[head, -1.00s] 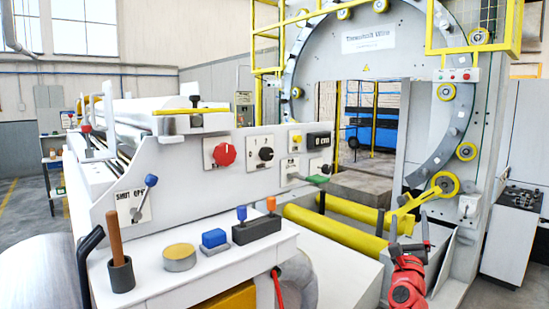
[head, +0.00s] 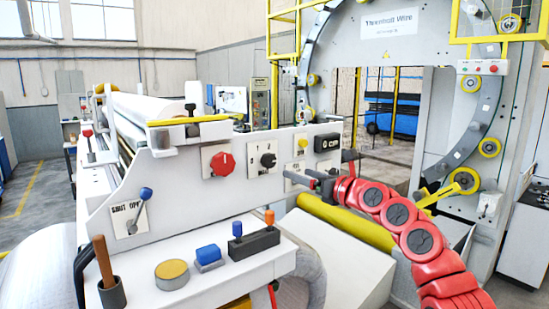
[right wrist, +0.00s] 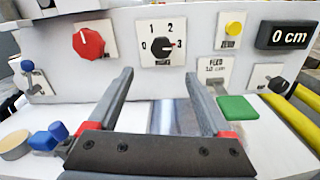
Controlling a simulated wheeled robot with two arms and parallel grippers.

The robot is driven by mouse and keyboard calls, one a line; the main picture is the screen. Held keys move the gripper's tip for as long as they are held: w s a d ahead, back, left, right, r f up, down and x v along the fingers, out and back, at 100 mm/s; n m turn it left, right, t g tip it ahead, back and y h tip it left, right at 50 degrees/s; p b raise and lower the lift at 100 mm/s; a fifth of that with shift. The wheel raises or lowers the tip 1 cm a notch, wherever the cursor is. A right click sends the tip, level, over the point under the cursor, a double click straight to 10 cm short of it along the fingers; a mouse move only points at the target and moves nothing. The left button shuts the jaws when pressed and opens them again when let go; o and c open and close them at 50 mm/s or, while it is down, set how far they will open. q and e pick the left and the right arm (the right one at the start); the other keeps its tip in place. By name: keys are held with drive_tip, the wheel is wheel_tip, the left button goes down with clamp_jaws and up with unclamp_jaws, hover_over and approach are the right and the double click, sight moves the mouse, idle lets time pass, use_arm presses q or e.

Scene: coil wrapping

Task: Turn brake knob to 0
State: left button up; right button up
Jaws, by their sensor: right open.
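The black knob on a white plate marked 0, 1, 2, 3 (right wrist: 160,45) is on the machine's front panel. Its red mark appears to point right, towards 3. It also shows in the head view (head: 267,160). A red knob (right wrist: 91,43) sits left of it, also in the head view (head: 222,164). My right gripper (right wrist: 158,75) is open and empty, its fingers pointing at the panel below the black knob and apart from it. In the head view the right gripper (head: 300,178) is in front of the panel, right of and below that knob. My left gripper is not in view.
A FEED lever with a green handle (right wrist: 236,108) is close to my right finger. A yellow button (right wrist: 235,28) and a "0 cm" display (right wrist: 288,36) are to the right. Blue and orange levers (head: 253,243) stand on the white ledge. A yellow roller (head: 345,222) lies below my arm.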

sight(271, 163)
drive_tip(key=p+x, duration=0.6)
drive_tip(key=x, duration=0.4)
drive_tip(key=shift+w+a, duration=0.15)
drive_tip(key=shift+w, duration=0.05)
drive_tip(key=shift+w+a+p, duration=0.4)
drive_tip(key=shift+w+p, duration=0.05)
drive_tip(key=shift+w, duration=0.15)
